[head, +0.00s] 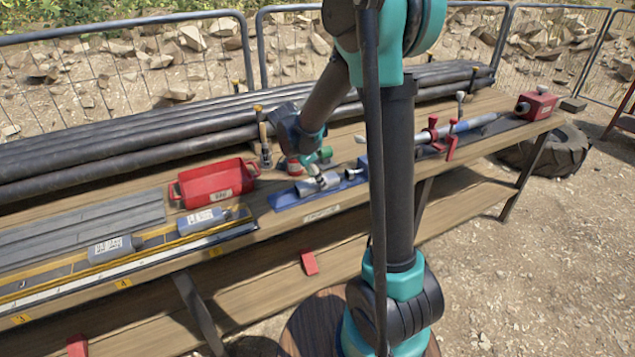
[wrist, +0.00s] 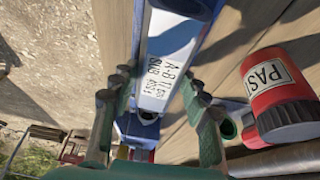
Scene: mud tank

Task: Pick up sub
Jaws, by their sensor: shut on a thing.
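A grey cylindrical sub (head: 318,184) with a handwritten white label sits over a blue tray (head: 284,199) on the bench. In the wrist view the sub (wrist: 168,60) lies between my fingers, its label reading "SUB" in part. My gripper (head: 312,170) reaches down from behind and is shut on this sub. In the wrist view my gripper (wrist: 160,105) has one green-and-dark finger on each side of it. I cannot tell whether the sub still touches the tray. Two similar labelled grey cylinders, one nearer (head: 110,249) and one farther (head: 203,221), lie to the left.
A red labelled tray (head: 216,184) stands left of my gripper. A red can marked "PAS" (wrist: 280,95) is close beside my fingers. Long dark pipes (head: 120,145) line the bench's back. A red clamp (head: 437,135) and red box (head: 536,103) are to the right.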

